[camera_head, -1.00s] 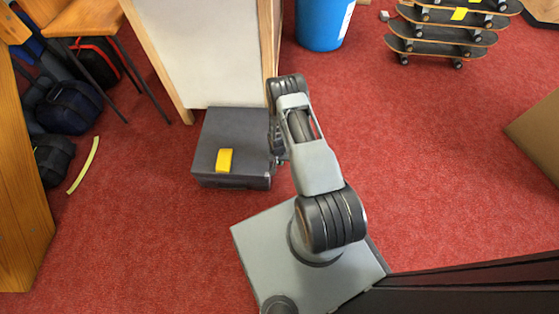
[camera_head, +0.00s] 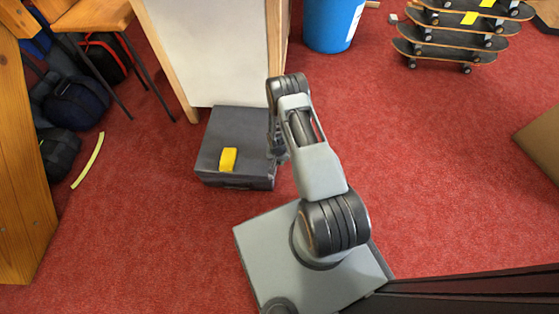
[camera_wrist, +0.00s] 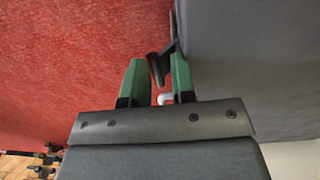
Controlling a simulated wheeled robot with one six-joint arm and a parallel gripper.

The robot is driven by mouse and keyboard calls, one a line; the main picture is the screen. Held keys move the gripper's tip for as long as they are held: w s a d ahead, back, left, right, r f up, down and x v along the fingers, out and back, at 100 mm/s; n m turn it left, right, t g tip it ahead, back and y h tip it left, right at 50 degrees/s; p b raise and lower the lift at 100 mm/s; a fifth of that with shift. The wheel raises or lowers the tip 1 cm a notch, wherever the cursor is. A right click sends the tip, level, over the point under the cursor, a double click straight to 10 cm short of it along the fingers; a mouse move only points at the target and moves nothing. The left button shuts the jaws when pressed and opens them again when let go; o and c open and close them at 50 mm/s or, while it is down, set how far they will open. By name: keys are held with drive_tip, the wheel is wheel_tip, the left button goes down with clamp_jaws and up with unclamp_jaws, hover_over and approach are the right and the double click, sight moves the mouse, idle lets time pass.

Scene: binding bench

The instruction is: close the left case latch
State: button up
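A dark grey case (camera_head: 232,128) lies on the red carpet with a yellow tag (camera_head: 228,160) on its lid. My gripper (camera_head: 277,152) is low beside the case's right side, partly hidden by my arm. In the wrist view the case (camera_wrist: 245,60) fills the right side. My gripper's green fingers (camera_wrist: 157,77) are apart there, the right one close along the case's edge. A small dark lever (camera_wrist: 156,70), apparently a latch, stands out from that edge between the fingertips. I cannot tell whether it is gripped, or which latch it is.
A white panel with a wooden frame (camera_head: 208,50) stands right behind the case. A blue bin (camera_head: 332,22) and stacked skateboards (camera_head: 450,40) are farther back. Bags (camera_head: 75,100) and a yellow strip (camera_head: 88,160) lie at left.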

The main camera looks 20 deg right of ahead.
wheel_tip(320, 180, up, 14)
drive_tip(key=p, duration=0.5)
drive_tip(key=shift+a+f, duration=0.15)
drive_tip(key=shift+w, duration=0.1)
